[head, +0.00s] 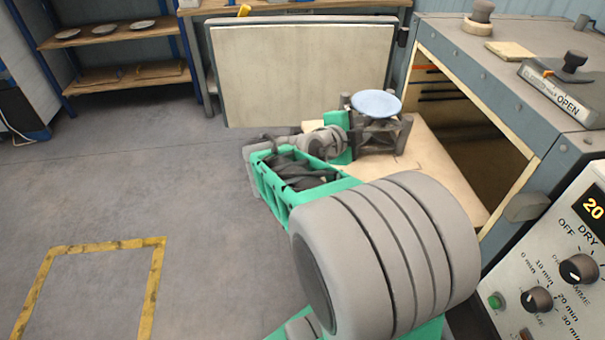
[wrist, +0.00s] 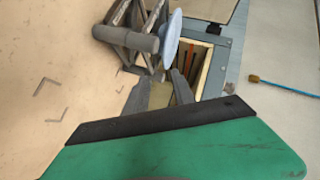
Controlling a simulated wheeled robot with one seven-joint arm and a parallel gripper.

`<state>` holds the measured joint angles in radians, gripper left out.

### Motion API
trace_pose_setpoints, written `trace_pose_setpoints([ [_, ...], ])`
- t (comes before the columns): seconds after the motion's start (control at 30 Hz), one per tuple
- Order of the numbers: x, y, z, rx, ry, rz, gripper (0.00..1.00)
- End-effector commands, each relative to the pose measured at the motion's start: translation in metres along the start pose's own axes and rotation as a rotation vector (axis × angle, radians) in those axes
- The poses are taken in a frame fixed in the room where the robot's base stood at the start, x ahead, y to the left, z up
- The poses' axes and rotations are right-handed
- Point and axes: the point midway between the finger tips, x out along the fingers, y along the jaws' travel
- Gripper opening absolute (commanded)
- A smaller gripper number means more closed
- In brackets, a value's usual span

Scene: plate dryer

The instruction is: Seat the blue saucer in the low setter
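The pale blue saucer (head: 376,103) lies about level over the grey setter (head: 380,139), a frame with thick posts on the pale board at the dryer opening. In the wrist view the saucer (wrist: 170,42) appears edge-on, close to the post ends of the setter (wrist: 130,38). I cannot tell whether it is seated or slightly above them. My gripper (wrist: 160,80) is beside the setter, its two fingers spread apart with a gap between the tips, near the saucer's lower rim in that view. Nothing is seen clamped between them. In the head view its fingers are mostly hidden.
The dryer (head: 560,110) stands open at the right, with dark racks inside and a control panel (head: 555,270) in front. The pale board (head: 440,165) around the setter is mostly clear. A shelf (head: 115,45) with plates stands at the back left. The left floor is free.

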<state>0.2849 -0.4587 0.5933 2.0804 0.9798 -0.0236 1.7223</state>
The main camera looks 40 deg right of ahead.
Motion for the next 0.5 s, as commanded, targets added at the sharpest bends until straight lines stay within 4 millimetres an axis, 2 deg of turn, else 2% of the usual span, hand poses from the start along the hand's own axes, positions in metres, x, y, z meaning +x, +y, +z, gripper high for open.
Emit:
trace_pose_setpoints([
  [0.07, -0.012, 0.014, 0.026, -0.131, -0.096, 0.061, 0.31],
  [0.17, -0.055, 0.052, 0.082, -0.483, -0.355, 0.16, 0.31],
  [0.2, -0.082, 0.072, 0.106, -0.674, -0.496, 0.177, 0.31],
  [0.27, -0.131, 0.102, 0.134, -0.98, -0.725, 0.158, 0.31],
  [0.3, -0.165, 0.122, 0.146, -1.182, -0.876, 0.116, 0.31],
  [0.4, -0.241, 0.164, 0.152, -1.624, -1.2, -0.058, 0.31],
  [0.5, -0.288, 0.191, 0.143, -1.913, -1.409, -0.238, 0.31],
])
